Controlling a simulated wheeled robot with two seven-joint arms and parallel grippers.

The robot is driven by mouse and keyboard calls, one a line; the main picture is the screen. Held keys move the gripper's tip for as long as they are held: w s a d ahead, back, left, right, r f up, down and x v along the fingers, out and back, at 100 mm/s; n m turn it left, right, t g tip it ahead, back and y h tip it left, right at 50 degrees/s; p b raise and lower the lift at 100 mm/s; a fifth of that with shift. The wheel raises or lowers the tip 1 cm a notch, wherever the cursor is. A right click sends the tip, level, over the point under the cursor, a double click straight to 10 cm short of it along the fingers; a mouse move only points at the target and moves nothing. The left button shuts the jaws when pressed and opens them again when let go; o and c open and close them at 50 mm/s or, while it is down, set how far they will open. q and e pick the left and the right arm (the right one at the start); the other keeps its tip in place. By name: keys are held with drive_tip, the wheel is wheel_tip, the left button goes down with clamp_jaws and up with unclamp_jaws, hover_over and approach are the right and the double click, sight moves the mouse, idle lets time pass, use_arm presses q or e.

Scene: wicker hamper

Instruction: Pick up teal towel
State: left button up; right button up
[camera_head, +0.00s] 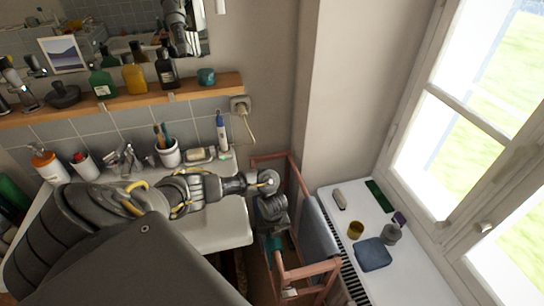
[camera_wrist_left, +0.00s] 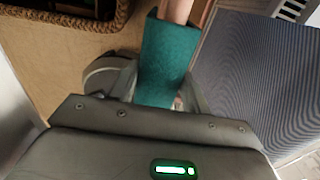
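The teal towel (camera_wrist_left: 166,62) hangs over a pink rail in the left wrist view. In the head view only a small teal part (camera_head: 268,244) shows below my left gripper (camera_head: 271,208); the wrist and hand hide the rest. My left gripper (camera_wrist_left: 160,90) points down at the rack. Its fingers are apart, one on each side of the towel, with the towel's near end between them. Whether they touch the cloth is hard to tell. My right gripper is not in view.
The pink rack (camera_head: 305,270) also carries a grey-blue towel (camera_head: 320,228) close on the right. A white sill (camera_head: 375,285) with small items and a folded blue cloth (camera_head: 373,254) lies beyond. The sink (camera_head: 225,232) is left. A wicker hamper (camera_wrist_left: 105,20) stands at the wrist view's upper left.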

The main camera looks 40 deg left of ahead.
use_arm(q)
drive_tip(key=c, duration=0.6)
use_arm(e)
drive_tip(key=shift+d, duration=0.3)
use_arm(q)
drive_tip(key=shift+r, duration=0.15)
